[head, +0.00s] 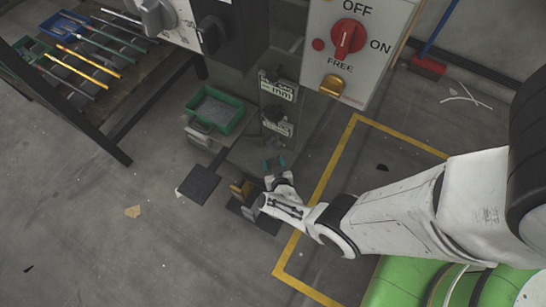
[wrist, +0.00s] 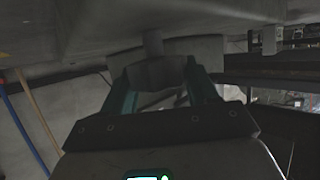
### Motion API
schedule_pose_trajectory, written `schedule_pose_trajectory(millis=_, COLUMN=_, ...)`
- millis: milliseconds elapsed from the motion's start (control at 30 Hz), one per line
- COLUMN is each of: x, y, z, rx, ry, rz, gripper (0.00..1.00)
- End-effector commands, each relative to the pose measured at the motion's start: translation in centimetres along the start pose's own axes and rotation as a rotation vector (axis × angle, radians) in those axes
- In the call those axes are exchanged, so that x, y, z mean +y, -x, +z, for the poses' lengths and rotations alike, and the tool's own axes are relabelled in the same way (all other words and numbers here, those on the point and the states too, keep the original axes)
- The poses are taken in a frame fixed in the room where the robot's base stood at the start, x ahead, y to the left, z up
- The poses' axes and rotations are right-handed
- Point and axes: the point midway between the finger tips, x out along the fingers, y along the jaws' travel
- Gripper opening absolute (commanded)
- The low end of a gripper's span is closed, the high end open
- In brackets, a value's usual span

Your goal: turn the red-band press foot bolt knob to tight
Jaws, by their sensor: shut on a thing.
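In the wrist view, my gripper (wrist: 160,78) has its two teal fingers on either side of a grey knob (wrist: 154,72). The fingers are shut on this knob, which hangs on a short stem below a grey plate (wrist: 75,28). In the head view, my gripper (head: 273,164) is low beside the press base, and the knob cannot be made out there. I see no red band in either view. No tight mark on the knob can be read.
A white panel with a red OFF/ON switch (head: 347,39) and yellow handle (head: 332,86) stands above. A green tray (head: 214,109) is left of my gripper. Dark pedals (head: 199,184) lie on the floor. A yellow floor line (head: 318,190) runs nearby. A table with tools (head: 75,60) is far left.

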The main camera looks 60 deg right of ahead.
Motion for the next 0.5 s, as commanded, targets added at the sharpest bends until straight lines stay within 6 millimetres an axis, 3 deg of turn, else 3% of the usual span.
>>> schedule_pose_trajectory(millis=67, x=-0.03, y=0.06, z=0.15, rx=-0.003, ry=0.0, rz=-0.003, gripper=0.28)
schedule_pose_trajectory(millis=100, x=-0.03, y=0.06, z=0.15, rx=-0.004, ry=0.0, rz=-0.003, gripper=0.62)
schedule_pose_trajectory(millis=300, x=-0.01, y=0.04, z=0.08, rx=-0.002, ry=0.0, rz=-0.002, gripper=0.79)
schedule_pose_trajectory(millis=500, x=0.01, y=0.04, z=0.01, rx=-0.001, ry=0.0, rz=-0.001, gripper=0.79)
